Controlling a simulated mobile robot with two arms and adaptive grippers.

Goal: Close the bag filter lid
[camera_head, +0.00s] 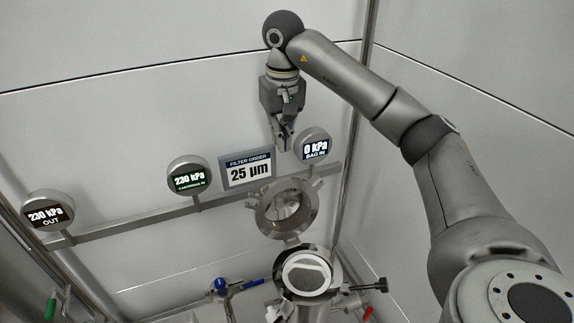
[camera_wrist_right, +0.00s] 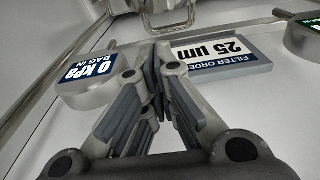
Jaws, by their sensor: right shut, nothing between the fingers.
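The bag filter lid (camera_head: 262,213), a round steel disc, stands open and tilted up behind the filter housing. The bag filter housing (camera_head: 335,272) is an open round vessel with a pale round piece (camera_head: 306,272) in its mouth. My right gripper (camera_head: 284,146) points down above the lid, clear of it, with its fingers shut and empty. In the right wrist view the shut fingers (camera_wrist_right: 157,62) fill the middle. A metal part with a handle shows at the top edge there, probably the lid (camera_wrist_right: 165,18). My left gripper is not in view.
The "25 µm" filter order sign (camera_head: 248,170) and the "0 kPa BAG IN" gauge (camera_head: 314,147) stand on a rail (camera_head: 130,220) close to the gripper. Two 230 kPa gauges (camera_head: 188,176) (camera_head: 48,210) stand farther left. A blue-handled valve (camera_head: 221,285) is left of the housing; a black knob (camera_head: 370,286) is right.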

